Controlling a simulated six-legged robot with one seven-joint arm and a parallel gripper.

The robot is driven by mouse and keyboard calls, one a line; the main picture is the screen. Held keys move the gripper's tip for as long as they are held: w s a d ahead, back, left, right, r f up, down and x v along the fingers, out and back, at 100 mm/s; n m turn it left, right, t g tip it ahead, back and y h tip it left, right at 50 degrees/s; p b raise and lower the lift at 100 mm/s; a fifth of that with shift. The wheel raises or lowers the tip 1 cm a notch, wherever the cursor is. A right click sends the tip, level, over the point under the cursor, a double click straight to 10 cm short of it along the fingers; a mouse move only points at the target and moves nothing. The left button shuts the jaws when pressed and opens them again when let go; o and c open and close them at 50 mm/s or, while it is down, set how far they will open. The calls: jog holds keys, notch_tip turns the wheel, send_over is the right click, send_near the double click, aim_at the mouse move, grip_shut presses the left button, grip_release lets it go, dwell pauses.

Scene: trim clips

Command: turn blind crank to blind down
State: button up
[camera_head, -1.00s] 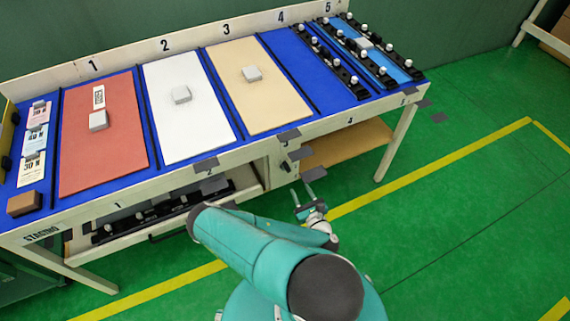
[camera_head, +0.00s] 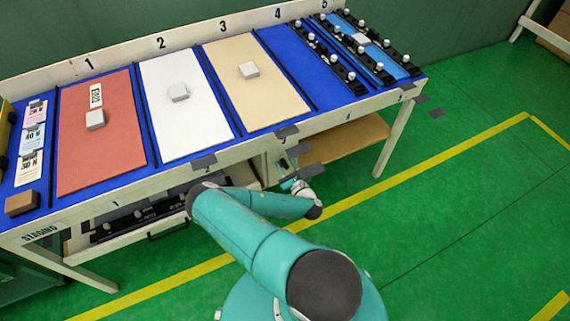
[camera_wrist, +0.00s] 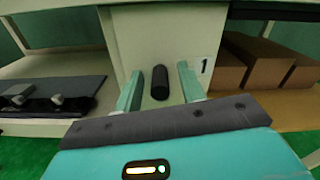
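A black upright rounded handle (camera_wrist: 160,83), which looks like the crank's grip, stands out from the pale panel (camera_wrist: 200,38) marked 1 in the wrist view. My gripper (camera_wrist: 159,72) is open, with one teal finger on each side of the handle and visible gaps to both. Whether the handle lies fully between the fingertips or beyond them I cannot tell. In the head view my gripper (camera_head: 288,182) is at the bench's front, by the panel below the tabletop, and my arm partly hides it. I cannot make out a blind.
Brown boxes (camera_wrist: 265,62) sit on a shelf right of the panel. A shelf left of it holds dark parts (camera_wrist: 50,95). Dark grey tabs (camera_head: 311,170) stick out along the bench front near my gripper. The green floor (camera_head: 450,210) to the right is clear.

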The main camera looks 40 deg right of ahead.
jog(key=shift+w, duration=0.35)
grip_shut()
jog(key=shift+d, duration=0.1)
